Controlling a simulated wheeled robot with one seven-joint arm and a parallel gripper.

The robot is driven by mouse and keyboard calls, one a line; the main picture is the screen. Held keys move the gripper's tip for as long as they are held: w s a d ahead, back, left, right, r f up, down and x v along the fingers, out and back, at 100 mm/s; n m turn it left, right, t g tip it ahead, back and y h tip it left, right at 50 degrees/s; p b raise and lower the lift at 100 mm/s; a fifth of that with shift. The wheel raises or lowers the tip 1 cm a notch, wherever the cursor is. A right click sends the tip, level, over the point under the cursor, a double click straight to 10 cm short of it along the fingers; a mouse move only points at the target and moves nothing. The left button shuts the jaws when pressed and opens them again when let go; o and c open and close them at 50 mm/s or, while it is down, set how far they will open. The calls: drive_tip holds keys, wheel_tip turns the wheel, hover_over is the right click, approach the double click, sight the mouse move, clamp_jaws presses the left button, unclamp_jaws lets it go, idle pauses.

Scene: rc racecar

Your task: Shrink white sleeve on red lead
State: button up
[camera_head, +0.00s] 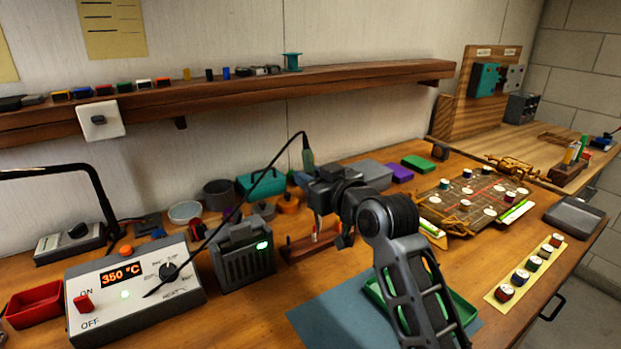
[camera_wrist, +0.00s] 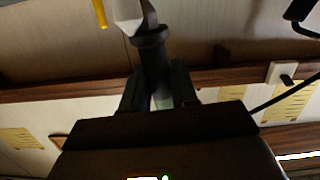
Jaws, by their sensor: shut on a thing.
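My gripper (camera_head: 322,205) is shut on a hot-air tool (camera_head: 308,158), whose teal handle end and black cable stick up above it. In the wrist view my gripper (camera_wrist: 158,92) has its fingers on both sides of the tool's dark body (camera_wrist: 150,52), with a pale metal nozzle (camera_wrist: 131,12) beyond. The tool stands above a small wooden stand (camera_head: 303,247). A brown wiring board (camera_head: 450,205) lies at the right with a thin red lead (camera_head: 485,190) and several round pieces on it. I cannot make out the white sleeve.
A heat station (camera_head: 135,290) showing 350 °C stands front left, joined by the cable. A grey box (camera_head: 243,258) with a green light is beside it. A blue mat (camera_head: 325,315) and green tray (camera_head: 462,308) lie in front. A shelf (camera_head: 230,92) runs along the wall.

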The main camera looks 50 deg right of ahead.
sight(312, 156)
drive_tip(key=shift+s+a+r+p, duration=0.1)
drive_tip(key=shift+s+r+p, duration=0.1)
drive_tip(key=shift+r+p, duration=0.85)
drive_tip(key=shift+s+r+p, duration=0.15)
drive_tip(key=shift+r+p, duration=0.6)
drive_tip(key=shift+r, duration=0.55)
